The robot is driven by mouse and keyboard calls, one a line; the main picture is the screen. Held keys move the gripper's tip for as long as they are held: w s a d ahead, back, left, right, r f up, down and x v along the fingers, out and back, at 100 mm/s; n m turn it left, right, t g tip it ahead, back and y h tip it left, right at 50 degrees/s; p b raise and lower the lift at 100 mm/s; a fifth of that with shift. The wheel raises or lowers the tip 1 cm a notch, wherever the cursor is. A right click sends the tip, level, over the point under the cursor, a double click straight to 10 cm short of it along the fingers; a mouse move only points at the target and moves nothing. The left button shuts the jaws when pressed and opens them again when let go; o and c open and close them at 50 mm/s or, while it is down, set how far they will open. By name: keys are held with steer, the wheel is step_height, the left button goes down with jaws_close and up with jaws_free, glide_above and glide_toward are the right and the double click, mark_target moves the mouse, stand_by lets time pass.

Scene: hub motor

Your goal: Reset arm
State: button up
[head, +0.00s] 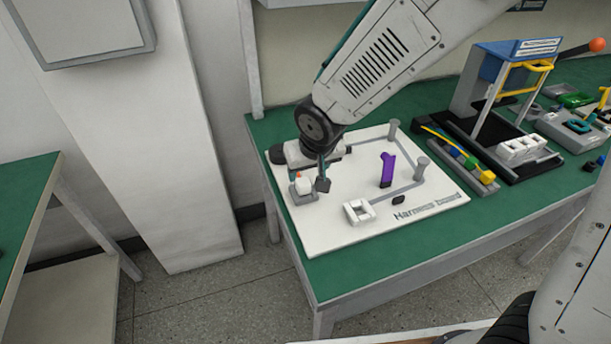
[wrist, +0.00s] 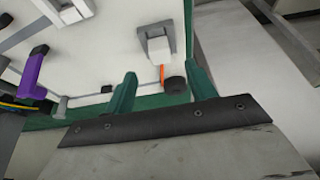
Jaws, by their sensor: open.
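My arm reaches over the white harness board (head: 330,238) on the green bench. My gripper (head: 318,183) is above the board's left part, close to a white connector (head: 303,185) on a grey block. In the wrist view, my gripper (wrist: 160,84) shows two green fingers spread apart with nothing held between them. The connector (wrist: 158,44) and a short orange piece (wrist: 162,74) lie beyond the fingertips. My arm partly hides the board's left back in the head view.
A purple upright clip (head: 387,170), grey posts (head: 421,168) and a white block (head: 359,211) stand on the board. The bench front edge is clear.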

steer(key=shift+s+d+r, duration=0.1)
steer(key=shift+s+r, duration=0.15)
steer(key=shift+r, duration=0.3)
steer(key=s+d+r+m+g, duration=0.1)
steer(key=s+d+r, duration=0.6)
steer(key=s+d, duration=0.3)
steer(key=s+d+r+m+g+h, duration=0.1)
steer(key=s+d+r+m+g, duration=0.1)
steer(key=s+d+r, duration=0.6)
steer(key=s+d, duration=0.3)
steer(key=s, duration=0.2)
steer(key=shift+s+d, duration=0.15)
steer(key=shift+s, duration=0.05)
